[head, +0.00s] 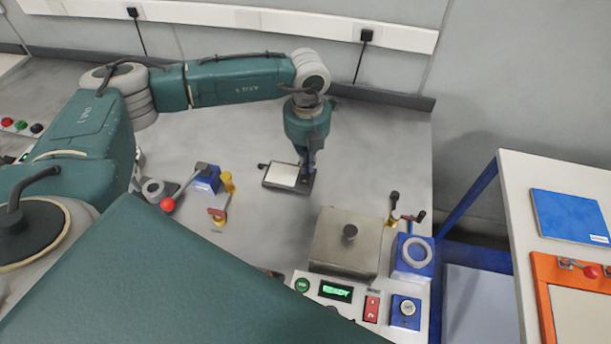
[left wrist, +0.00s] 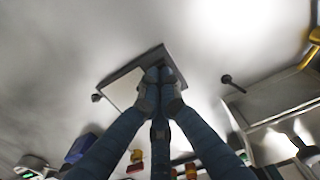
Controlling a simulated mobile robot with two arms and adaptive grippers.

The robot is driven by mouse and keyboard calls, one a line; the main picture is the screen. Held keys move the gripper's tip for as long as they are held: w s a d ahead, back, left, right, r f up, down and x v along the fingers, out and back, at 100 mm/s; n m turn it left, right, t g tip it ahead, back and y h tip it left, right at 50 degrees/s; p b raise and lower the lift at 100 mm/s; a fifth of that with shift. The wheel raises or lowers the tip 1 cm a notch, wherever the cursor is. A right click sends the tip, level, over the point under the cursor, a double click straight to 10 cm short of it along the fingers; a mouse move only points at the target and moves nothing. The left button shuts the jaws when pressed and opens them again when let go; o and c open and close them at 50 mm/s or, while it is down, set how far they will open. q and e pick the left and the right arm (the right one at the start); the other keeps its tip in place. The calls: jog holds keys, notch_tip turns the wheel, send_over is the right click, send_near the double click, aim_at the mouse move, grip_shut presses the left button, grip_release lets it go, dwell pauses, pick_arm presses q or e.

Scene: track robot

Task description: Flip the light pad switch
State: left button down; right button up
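The light pad (head: 281,175) is a pale panel in a dark frame, lying flat on the grey bench. It also shows in the left wrist view (left wrist: 121,90). A small dark knob on a short stub sticks out at its left end. My left gripper (head: 306,175) points down at the right end of the pad. In the left wrist view its fingertips (left wrist: 159,76) are together over the dark strip of the frame, with nothing seen between them. They hide part of that strip, and I cannot make out the switch or tell whether they touch it. My right gripper is not in view.
A blue block with a red-knobbed lever (head: 206,179) and a yellow valve (head: 222,205) stand left of the pad. A metal-lidded box (head: 345,243) and a panel reading READY (head: 335,291) are nearer. A white side table (head: 545,170) is at right.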

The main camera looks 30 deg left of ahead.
pick_arm(q)
jog(key=shift+f+b, duration=0.5)
jog(key=shift+f, duration=0.2)
jog(key=shift+r, duration=0.2)
jog(key=shift+r+p, duration=2.15)
jog(key=shift+r, duration=1.2)
